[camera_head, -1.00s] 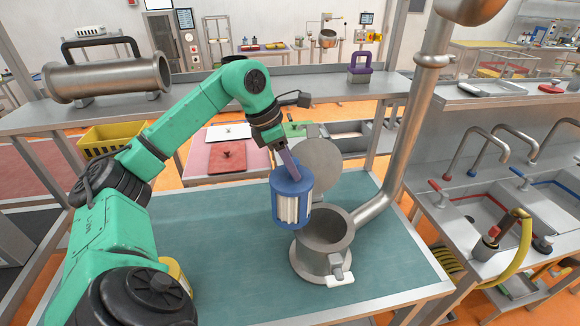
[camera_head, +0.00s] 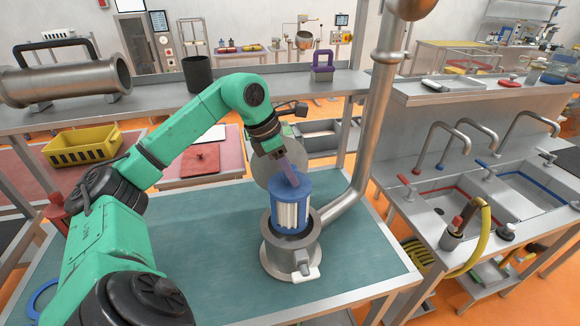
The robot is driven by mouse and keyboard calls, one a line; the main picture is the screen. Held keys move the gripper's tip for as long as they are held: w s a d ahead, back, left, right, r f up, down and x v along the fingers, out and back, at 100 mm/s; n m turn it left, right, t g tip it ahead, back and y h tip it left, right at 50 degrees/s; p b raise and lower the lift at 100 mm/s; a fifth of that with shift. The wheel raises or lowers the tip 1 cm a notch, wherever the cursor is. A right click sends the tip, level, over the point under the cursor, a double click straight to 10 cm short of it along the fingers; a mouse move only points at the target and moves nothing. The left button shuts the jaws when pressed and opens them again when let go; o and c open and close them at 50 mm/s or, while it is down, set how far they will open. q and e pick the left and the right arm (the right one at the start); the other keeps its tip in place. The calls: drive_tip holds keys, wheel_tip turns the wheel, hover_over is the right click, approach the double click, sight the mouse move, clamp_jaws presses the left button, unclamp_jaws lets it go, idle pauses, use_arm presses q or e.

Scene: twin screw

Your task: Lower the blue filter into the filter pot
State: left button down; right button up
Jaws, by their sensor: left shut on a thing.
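The blue filter (camera_head: 291,213) has blue end caps and a white pleated body. It stands about upright, with its lower end at the mouth of the metal filter pot (camera_head: 290,262). Most of its body still shows above the pot's rim. My left gripper (camera_head: 289,175) is shut on the filter's mauve handle from above; the fingertips are small and partly hidden. The pot's round lid (camera_head: 259,172) stands open behind the filter, partly covered by my arm. My right gripper is out of view.
A curved metal pipe (camera_head: 352,195) rises right of the pot. The green worktop (camera_head: 215,255) is clear around the pot's left. A blue ring (camera_head: 40,300) lies at the lower left. A shelf with a steel cylinder (camera_head: 65,78) stands behind.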

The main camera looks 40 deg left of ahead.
sight(286, 183)
use_arm(q)
drive_tip(key=b+x, duration=0.2)
drive_tip(key=x, duration=0.1)
drive_tip(key=shift+s+a+f, duration=0.1)
drive_tip(key=shift+s+f, duration=0.2)
wheel_tip(286, 183, down, 2)
drive_tip(key=b, duration=0.2)
drive_tip(key=shift+s+a+f+b, duration=0.1)
drive_tip(key=shift+a+f+b, duration=0.1)
drive_tip(key=shift+b, duration=0.2)
wheel_tip(286, 183, down, 8)
drive_tip(key=b, duration=0.7)
drive_tip(key=shift+d+f+b, duration=0.1)
drive_tip(key=shift+f+b, duration=0.05)
drive_tip(key=shift+b, duration=0.2)
drive_tip(key=shift+f, duration=0.25)
drive_tip(key=shift+c, duration=1.8)
unclamp_jaws()
drive_tip(key=p+v, duration=0.2)
drive_tip(key=v, duration=1.2)
drive_tip(key=shift+r, duration=0.35)
